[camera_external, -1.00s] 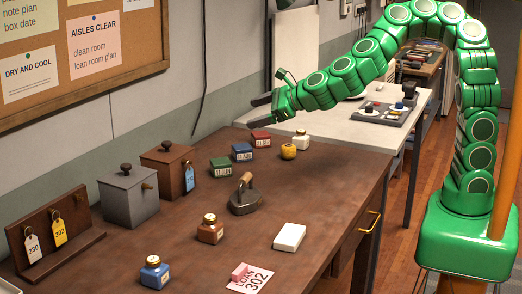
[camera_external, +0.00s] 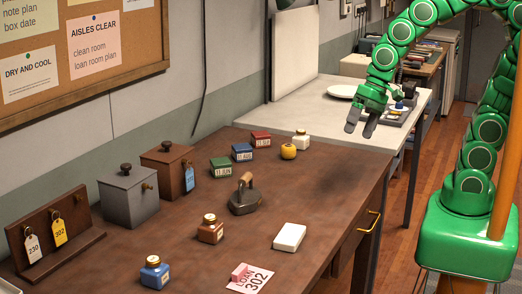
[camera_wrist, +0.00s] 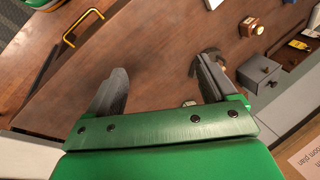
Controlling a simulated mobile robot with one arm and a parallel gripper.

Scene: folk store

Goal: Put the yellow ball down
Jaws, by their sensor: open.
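In the wrist view my gripper (camera_wrist: 160,66) is also open and empty, over bare desk top. I cannot make out the yellow ball in the wrist view.
The brown desk (camera_external: 335,190) holds date blocks (camera_external: 242,152), an iron (camera_external: 244,196), ink bottles (camera_external: 154,272), a white block (camera_external: 290,237) and a pink card (camera_external: 250,279). A pale table (camera_external: 315,105) with a plate (camera_external: 341,91) stands behind. The desk's right part is largely clear.

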